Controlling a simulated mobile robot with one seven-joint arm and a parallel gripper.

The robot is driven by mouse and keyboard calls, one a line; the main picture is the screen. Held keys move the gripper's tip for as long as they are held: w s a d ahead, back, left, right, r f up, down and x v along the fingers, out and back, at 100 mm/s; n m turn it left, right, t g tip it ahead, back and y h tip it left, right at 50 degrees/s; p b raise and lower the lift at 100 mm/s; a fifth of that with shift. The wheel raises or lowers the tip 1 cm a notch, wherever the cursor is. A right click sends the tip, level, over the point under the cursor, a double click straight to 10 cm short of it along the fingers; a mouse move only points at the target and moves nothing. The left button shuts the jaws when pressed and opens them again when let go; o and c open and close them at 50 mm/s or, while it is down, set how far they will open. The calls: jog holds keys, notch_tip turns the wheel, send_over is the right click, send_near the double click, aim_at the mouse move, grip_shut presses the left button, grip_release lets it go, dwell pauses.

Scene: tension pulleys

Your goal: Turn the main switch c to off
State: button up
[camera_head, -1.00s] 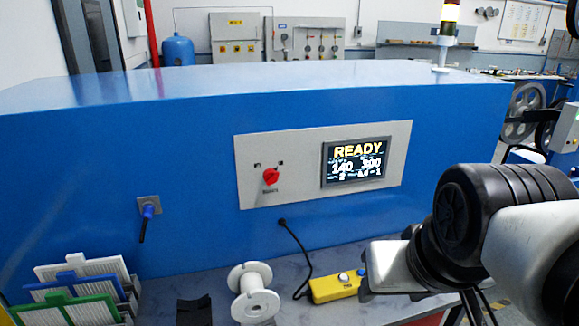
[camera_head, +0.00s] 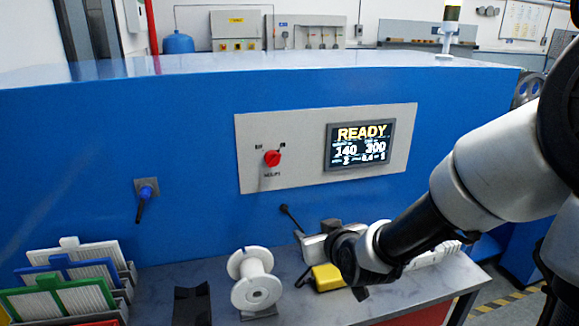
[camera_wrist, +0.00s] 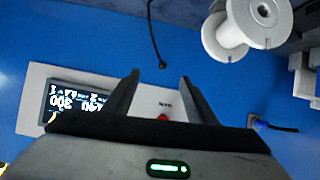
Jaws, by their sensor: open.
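The main switch is a red rotary knob (camera_head: 272,158) on the left of a grey panel (camera_head: 300,184) on the blue machine front. Small labels sit above it to left and right; its exact pointing is hard to read. My gripper (camera_head: 315,231) is below the panel and right of the knob in the head view. In the wrist view, which is upside down, my gripper (camera_wrist: 158,76) has its two dark fingers apart and empty. A bit of the red knob (camera_wrist: 162,117) shows between them, mostly hidden behind the gripper body. The gripper is apart from the knob.
A lit READY screen (camera_head: 359,145) is right of the knob. A blue plug (camera_head: 146,190) sticks out at left. On the bench below are a white spool (camera_head: 256,280), a yellow control box (camera_head: 328,277) partly behind my arm, and coloured racks (camera_head: 62,285).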

notch_tip(320, 180, up, 2)
jog(key=a+t+y, duration=0.2)
jog(key=m+t+y, duration=0.1)
jog(key=m+t, duration=0.1)
jog(key=t, duration=0.1)
send_near(275, 162)
jog(key=b+x, duration=0.1)
jog(key=x, duration=0.8)
jog(key=shift+w+a, duration=0.1)
jog(key=shift+w, duration=0.1)
jog(key=c, duration=1.1)
jog(key=shift+o, duration=0.2)
